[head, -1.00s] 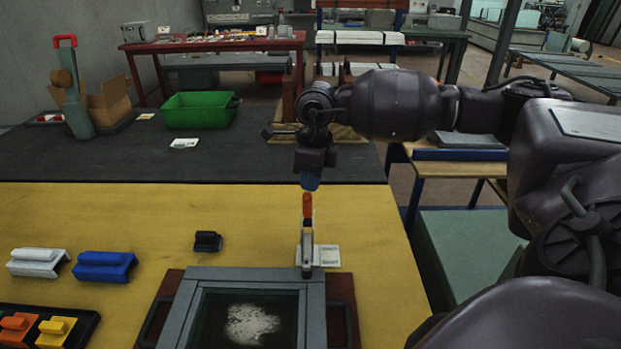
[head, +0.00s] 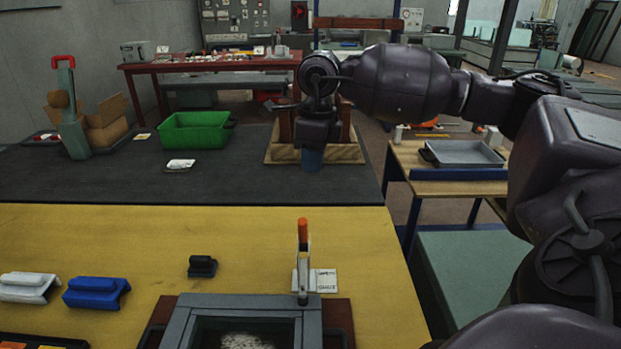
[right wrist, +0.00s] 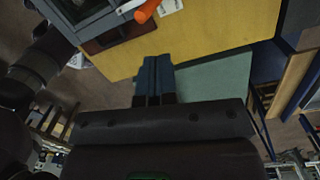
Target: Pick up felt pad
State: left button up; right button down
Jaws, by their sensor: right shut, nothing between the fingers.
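My right gripper (head: 312,160) points down in the head view, its blue fingers in front of a wooden stand. Its fingers (right wrist: 154,78) are together and empty in the right wrist view. I cannot tell surely which thing is the felt pad. A small black block (head: 202,266) with a raised grip lies on the yellow tabletop (head: 240,228). A grey frame (head: 240,302) with a dark pane and a pale patch (head: 246,341) is at the bottom of the head view, partly cut off. My left gripper is not in view.
An orange-tipped upright lever (head: 303,262) stands behind the frame. White (head: 28,287) and blue (head: 96,293) blocks lie at left. A green bin (head: 194,131), a cardboard box (head: 107,125) and the wooden stand (head: 345,152) are on the dark table beyond. The yellow table's right side is clear.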

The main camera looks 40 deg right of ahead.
aim_at(201, 266)
jog(key=k+j, duration=0.8)
jog(key=j, duration=0.1)
